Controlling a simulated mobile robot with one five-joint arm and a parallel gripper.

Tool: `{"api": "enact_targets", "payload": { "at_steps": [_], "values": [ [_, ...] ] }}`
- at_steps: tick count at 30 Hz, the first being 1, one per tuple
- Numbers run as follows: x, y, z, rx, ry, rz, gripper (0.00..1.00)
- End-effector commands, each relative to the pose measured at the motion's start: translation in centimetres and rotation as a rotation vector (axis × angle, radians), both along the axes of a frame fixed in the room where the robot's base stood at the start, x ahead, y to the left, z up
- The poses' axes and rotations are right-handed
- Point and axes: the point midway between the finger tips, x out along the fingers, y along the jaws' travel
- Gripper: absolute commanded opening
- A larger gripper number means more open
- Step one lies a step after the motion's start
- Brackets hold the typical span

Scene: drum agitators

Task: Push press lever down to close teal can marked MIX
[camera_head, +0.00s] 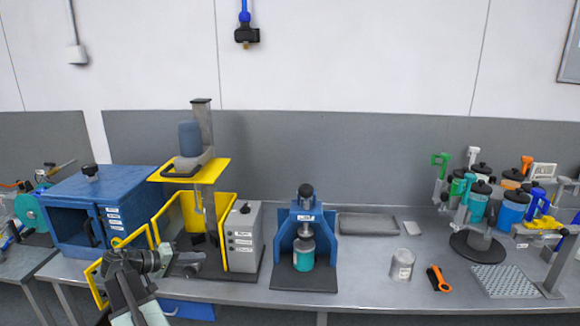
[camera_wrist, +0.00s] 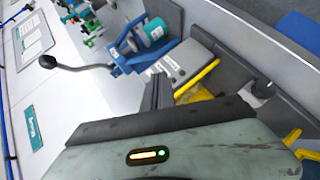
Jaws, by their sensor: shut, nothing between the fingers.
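The blue press (camera_head: 304,225) stands mid-bench on a dark base plate. Its lever (camera_head: 306,191) ends in a black knob and shows at the top of the press, seen nearly end-on. The teal can (camera_head: 303,259) sits upright in the press under a metal plunger; I cannot read its marking. In the wrist view the press (camera_wrist: 130,50), its long lever (camera_wrist: 80,67) with a black ball end, and the teal can (camera_wrist: 155,28) show at the top. My gripper (camera_head: 157,260) is shut and empty, well left of the press, in front of the yellow-framed machine.
The yellow-framed machine (camera_head: 189,170) and its grey control box (camera_head: 242,235) stand between my gripper and the press. A blue oven (camera_head: 75,205) is at left. A can carousel (camera_head: 478,246) stands further right.

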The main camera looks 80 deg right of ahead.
Motion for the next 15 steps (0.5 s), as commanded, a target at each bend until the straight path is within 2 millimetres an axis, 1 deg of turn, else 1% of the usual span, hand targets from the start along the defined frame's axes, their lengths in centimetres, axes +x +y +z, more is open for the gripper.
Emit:
{"api": "enact_targets", "payload": {
  "at_steps": [1,2,3,6,9,10,12,15],
  "values": [
    [-3.8,-4.1,5.0,-0.108,0.05,-0.087,0.0],
    [-6.1,-6.0,7.3,-0.177,0.085,-0.132,0.0],
    [-9.0,-8.1,10.2,-0.26,0.132,-0.186,0.0],
    [-14.8,-11.5,16.1,-0.431,0.242,-0.287,0.0],
    [-18.3,-13.1,19.8,-0.538,0.322,-0.342,0.0],
    [-18.9,-13.3,20.5,-0.558,0.338,-0.35,0.0],
    [-19.8,-13.6,21.2,-0.586,0.36,-0.362,0.0],
    [-19.9,-13.6,21.4,-0.595,0.367,-0.363,0.0]
  ]
}}
